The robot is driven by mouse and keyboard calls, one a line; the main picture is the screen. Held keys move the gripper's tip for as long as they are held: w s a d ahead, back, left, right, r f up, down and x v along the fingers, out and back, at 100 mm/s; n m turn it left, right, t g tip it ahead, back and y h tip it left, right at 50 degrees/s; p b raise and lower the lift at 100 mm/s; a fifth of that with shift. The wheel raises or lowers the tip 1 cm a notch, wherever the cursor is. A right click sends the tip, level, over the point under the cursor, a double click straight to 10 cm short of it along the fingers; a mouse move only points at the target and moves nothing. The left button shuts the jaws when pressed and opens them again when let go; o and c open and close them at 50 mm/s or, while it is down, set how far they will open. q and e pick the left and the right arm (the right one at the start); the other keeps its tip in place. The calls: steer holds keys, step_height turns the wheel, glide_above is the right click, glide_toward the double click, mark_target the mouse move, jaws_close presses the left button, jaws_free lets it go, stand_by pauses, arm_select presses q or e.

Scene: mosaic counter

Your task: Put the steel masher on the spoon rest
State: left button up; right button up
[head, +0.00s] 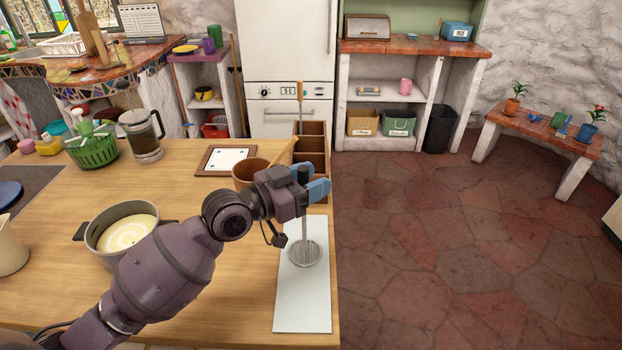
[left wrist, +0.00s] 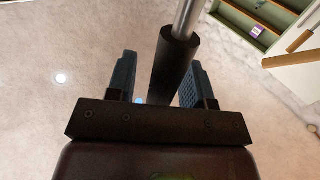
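The steel masher (head: 305,253) stands about upright, with a dark handle, a thin steel shaft and a round perforated head. Its head appears to rest on a long white slab (head: 303,305), which looks like the spoon rest, at the counter's right edge. My left gripper (head: 318,188) is at the handle, with its blue fingers apart. In the left wrist view the dark handle (left wrist: 172,65) passes between the fingers, with a visible gap on the left side; contact on the right side is unclear. My right gripper is not in view.
A brown pot (head: 246,174) and a wooden compartment box (head: 312,145) stand just behind the gripper. A pan with pale contents (head: 122,232) is left of my arm. A framed white tile (head: 222,160) lies further back. The counter drops to the floor right of the slab.

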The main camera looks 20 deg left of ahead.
arm_select(q)
steer(key=b+v, duration=0.1)
steer(key=v, duration=1.1)
steer(key=shift+r, duration=0.15)
stand_by(0.3)
